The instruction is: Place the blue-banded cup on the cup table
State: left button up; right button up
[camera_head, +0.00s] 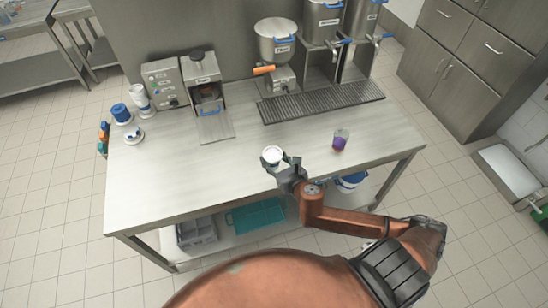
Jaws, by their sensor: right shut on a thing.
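My right gripper (286,172) is shut on a small cup (272,154) with a white top, over the front part of the steel table (210,170). The gripper's fingers hide part of the cup's side, and I cannot make out a blue band on it. I cannot tell whether the cup's base touches the tabletop. Another cup (340,139), clear with purple in it, stands on the table to the right of the gripper. My left gripper is not in view.
A funnel-topped filler (277,45), a drip grate (318,101) and steel dispensers (323,20) line the back. A machine with an open front flap (214,126) stands left of them. A blue-topped container (121,113) is at the left end. The tabletop's middle is mostly clear.

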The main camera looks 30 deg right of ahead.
aim_at(274, 152)
jog(key=w+d+f, duration=0.1)
jog(key=w+f, duration=0.1)
jog(key=w+d+f+b, duration=0.1)
jog(key=w+d+f, duration=0.1)
jog(key=w, duration=0.1)
jog(key=w+d+f, duration=0.2)
jog(key=f, duration=0.1)
jog(key=shift+w, duration=0.15)
jog(key=shift+w+d+f+b, duration=0.15)
jog(key=shift+w+f+b, duration=0.1)
jog(key=shift+f+b, duration=0.05)
notch_tip(274, 152, down, 4)
jog(key=shift+w+d+r+b, duration=0.1)
jog(key=shift+r+b, duration=0.1)
jog(key=shift+b, duration=0.2)
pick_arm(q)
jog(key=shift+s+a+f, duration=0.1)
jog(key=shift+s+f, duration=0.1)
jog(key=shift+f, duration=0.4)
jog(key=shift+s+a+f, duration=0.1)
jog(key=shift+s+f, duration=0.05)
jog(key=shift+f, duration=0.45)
pick_arm(e)
jog(key=o, duration=0.9)
jog(key=shift+f, duration=0.1)
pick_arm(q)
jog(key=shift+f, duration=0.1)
pick_arm(e)
jog(key=o, duration=0.5)
